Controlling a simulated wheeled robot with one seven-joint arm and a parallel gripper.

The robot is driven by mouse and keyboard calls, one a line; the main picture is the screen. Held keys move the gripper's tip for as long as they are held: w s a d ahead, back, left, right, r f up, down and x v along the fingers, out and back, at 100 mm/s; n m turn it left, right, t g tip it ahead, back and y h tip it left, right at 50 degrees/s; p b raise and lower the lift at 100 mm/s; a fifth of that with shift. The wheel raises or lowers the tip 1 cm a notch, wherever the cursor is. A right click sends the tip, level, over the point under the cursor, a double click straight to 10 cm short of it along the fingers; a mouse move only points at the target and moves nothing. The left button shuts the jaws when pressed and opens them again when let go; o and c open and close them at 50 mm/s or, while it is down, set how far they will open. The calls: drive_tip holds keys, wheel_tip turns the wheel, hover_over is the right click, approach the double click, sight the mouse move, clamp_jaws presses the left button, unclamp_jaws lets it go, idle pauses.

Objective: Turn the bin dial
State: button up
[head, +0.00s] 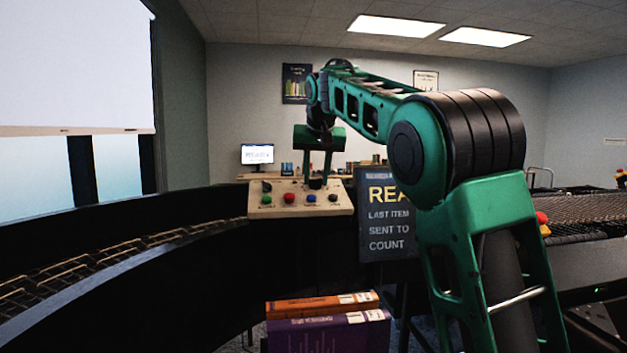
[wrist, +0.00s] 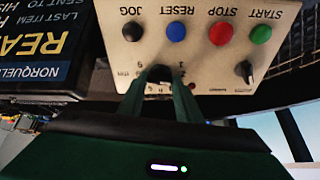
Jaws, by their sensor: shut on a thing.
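The bin dial (wrist: 160,73) is a black knob with numbers around it on a beige control panel (wrist: 205,70). The wrist view shows the panel upside down. My gripper (wrist: 160,88) reaches the dial with its two green fingers, one on each side, and is shut on it. The fingers and the knob's own shape hide which number it points to. In the head view my gripper (head: 317,178) comes down from above onto the back part of the panel (head: 276,209), and the dial is a small dark spot between the fingertips.
A second black knob (wrist: 245,71) sits on the same panel. Green (wrist: 260,34), red (wrist: 221,33), blue (wrist: 176,31) and black (wrist: 132,31) buttons line its front. A dark sign (head: 378,240) stands close beside it. Books (head: 325,325) lie in the foreground, and a roller conveyor (head: 100,265) curves at left.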

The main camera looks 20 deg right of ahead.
drive_tip(key=n, duration=0.2)
drive_tip(key=n+y, duration=0.1)
drive_tip(key=n, duration=0.1)
drive_tip(key=shift+d+r+n, duration=0.2)
drive_tip(key=shift+n, duration=0.1)
drive_tip(key=shift+n+y, duration=0.3)
drive_tip(key=shift+n, duration=1.3)
drive_tip(key=o, duration=1)
drive_tip(key=shift+f, duration=0.1)
drive_tip(key=shift+o, duration=0.2)
drive_tip(key=v, duration=1)
drive_tip(key=shift+r, duration=0.25)
drive_tip(key=shift+s, duration=0.15)
